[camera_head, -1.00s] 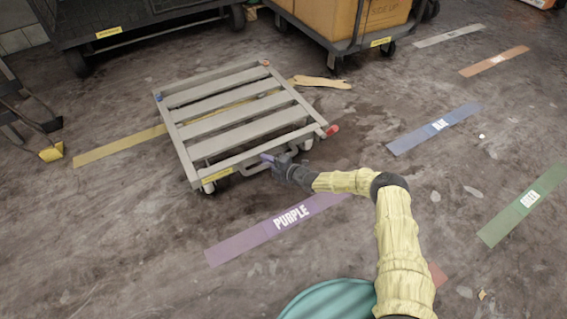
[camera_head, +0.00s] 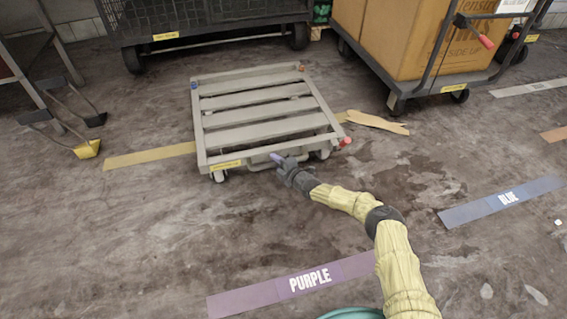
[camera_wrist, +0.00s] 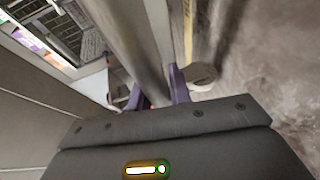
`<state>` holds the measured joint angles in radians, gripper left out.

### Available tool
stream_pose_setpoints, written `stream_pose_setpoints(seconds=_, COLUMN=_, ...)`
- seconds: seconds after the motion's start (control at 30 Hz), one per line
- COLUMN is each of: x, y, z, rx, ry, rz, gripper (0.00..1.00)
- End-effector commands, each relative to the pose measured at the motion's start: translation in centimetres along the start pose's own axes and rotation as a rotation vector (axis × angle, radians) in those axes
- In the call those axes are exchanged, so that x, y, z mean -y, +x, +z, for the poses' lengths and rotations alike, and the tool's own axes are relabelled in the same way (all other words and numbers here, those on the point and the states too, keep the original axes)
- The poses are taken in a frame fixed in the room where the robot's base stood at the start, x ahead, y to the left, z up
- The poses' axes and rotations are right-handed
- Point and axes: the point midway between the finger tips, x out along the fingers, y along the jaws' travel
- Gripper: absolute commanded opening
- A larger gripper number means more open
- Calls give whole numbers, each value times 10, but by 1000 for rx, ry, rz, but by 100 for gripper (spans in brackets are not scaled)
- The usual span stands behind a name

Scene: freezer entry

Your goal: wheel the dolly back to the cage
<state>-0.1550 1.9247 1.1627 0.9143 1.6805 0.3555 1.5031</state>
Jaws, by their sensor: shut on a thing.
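The dolly (camera_head: 262,131) is a low, grey slatted platform on casters, standing on the floor in the upper middle of the head view. A yellow label is on its near edge and a red piece at its near right corner. My gripper (camera_head: 279,160) is at the dolly's near edge, shut on its near bar. In the wrist view the purple fingers (camera_wrist: 158,92) close around a grey bar of the dolly (camera_wrist: 125,40). A dark mesh-sided cage (camera_head: 205,20) on wheels stands behind the dolly, apart from it.
A cart with cardboard boxes (camera_head: 400,38) stands at the back right. A yellow floor strip (camera_head: 150,156) runs under the dolly. A tan flat scrap (camera_head: 377,122) lies to its right. A yellow-ended tool (camera_head: 87,149) is at left. Purple (camera_head: 255,298) and blue (camera_head: 480,208) strips mark the clear floor.

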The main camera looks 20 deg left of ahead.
Motion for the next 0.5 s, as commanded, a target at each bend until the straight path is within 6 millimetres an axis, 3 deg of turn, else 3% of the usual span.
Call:
stream_pose_setpoints(seconds=0.43, x=0, y=5, z=-6, rx=-3, ry=-1, rz=-2, gripper=0)
stream_pose_setpoints(seconds=0.47, x=0, y=5, z=-6, rx=-4, ry=-1, rz=-2, gripper=24)
stream_pose_setpoints(seconds=0.5, x=0, y=5, z=-6, rx=-4, ry=-1, rz=-2, gripper=32)
